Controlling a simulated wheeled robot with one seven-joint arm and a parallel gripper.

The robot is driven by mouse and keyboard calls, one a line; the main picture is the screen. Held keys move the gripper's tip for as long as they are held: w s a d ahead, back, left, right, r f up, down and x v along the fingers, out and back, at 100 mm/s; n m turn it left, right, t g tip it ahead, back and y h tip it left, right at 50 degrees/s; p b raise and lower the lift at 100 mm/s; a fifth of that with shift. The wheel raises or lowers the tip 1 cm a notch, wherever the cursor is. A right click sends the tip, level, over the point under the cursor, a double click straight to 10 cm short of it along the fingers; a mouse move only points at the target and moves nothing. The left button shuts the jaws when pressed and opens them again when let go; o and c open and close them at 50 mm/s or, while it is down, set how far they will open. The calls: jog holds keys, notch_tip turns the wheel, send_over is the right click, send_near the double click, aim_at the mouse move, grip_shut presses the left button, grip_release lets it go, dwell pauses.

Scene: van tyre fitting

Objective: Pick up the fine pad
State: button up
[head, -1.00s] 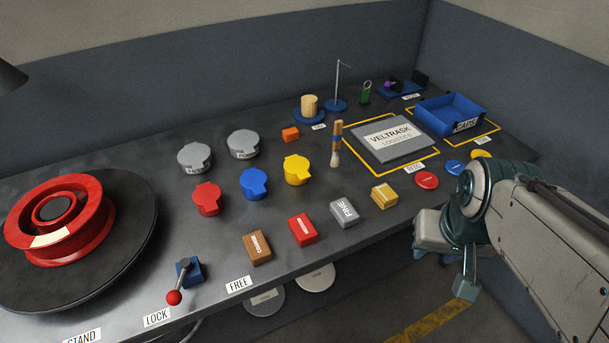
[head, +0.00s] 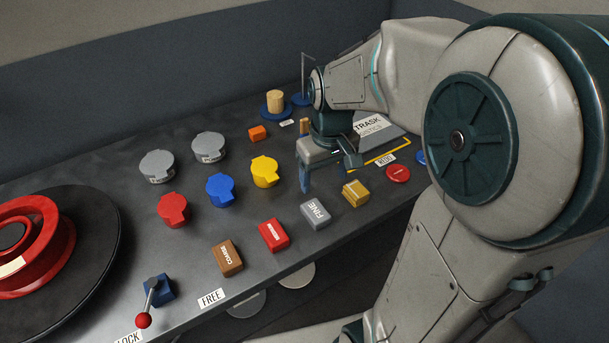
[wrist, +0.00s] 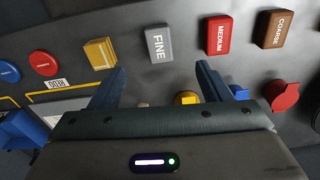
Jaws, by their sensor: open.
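The fine pad (head: 316,213) is a grey block with the word FINE on its top, lying on the dark bench near its front edge. It also shows in the wrist view (wrist: 158,44), upper middle, ahead of the gap between my fingers. My gripper (head: 328,176) is open and empty, above the bench and behind the fine pad in the head view. Its two fingers show in the wrist view (wrist: 160,82), apart, with the pad beyond their tips and not touched.
The red medium pad (head: 274,235) and brown coarse pad (head: 227,258) lie left of the fine pad. A yellow block (head: 355,193) lies right. A yellow lidded pot (head: 265,172) stands left of my gripper. A red disc (head: 398,173) is at right.

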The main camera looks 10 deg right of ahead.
jog(key=w+f, duration=0.1)
jog(key=w, duration=0.1)
send_over(316, 210)
jog(key=shift+n+g, duration=0.3)
jog(key=shift+n, duration=0.1)
jog(key=f, duration=0.9)
jog(key=shift+s+d, duration=0.2)
jog(key=shift+d, duration=0.15)
jog(key=shift+w+a+f, duration=0.15)
jog(key=shift+a+f, duration=0.05)
jog(key=shift+f, duration=1.1)
jog(key=shift+w+a+f, duration=0.1)
jog(key=shift+a+f, duration=0.1)
jog(key=shift+f, duration=1.1)
jog(key=c, duration=1.1)
